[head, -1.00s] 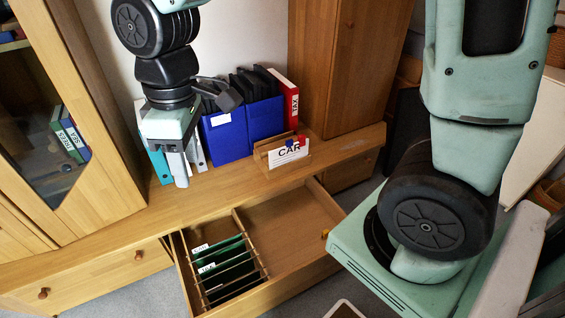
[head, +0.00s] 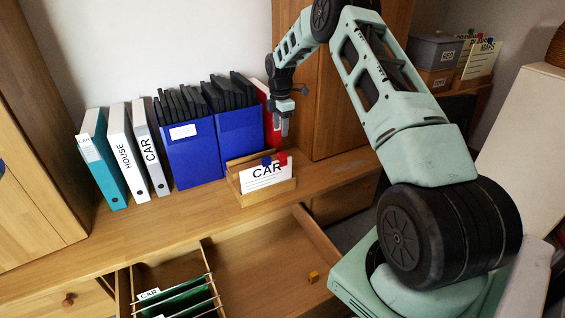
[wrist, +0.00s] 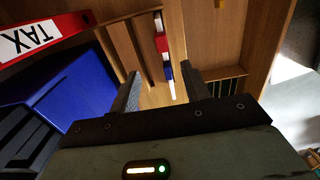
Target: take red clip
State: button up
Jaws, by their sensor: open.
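The red clip (head: 282,158) sits on the top edge of the white CAR card (head: 268,176), right of a blue clip (head: 266,162). The card stands in a wooden holder (head: 283,190) on the cabinet top. My gripper (head: 281,124) is open and empty, pointing down above and behind the card, close to the red binder. In the wrist view the red clip (wrist: 162,43) and blue clip (wrist: 168,73) line up along the card's edge. The blue clip appears between my two fingers (wrist: 160,72), and the red clip lies just beyond the fingertips.
Blue magazine boxes (head: 192,153) and a red TAX binder (wrist: 45,36) stand behind and left of the holder. A wooden cabinet (head: 345,80) rises at the right. An open drawer (head: 255,260) below holds green folders (head: 175,298) and a small yellow block (head: 313,277).

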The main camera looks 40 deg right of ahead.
aim_at(281, 153)
notch_tip(281, 153, down, 8)
jog(key=shift+a+f+b, duration=0.1)
jog(key=shift+f+b, duration=0.1)
jog(key=shift+b, duration=0.65)
jog(key=shift+s+f+b, duration=0.2)
jog(key=shift+f+b, duration=0.65)
jog(key=shift+f, duration=1.8)
grip_shut()
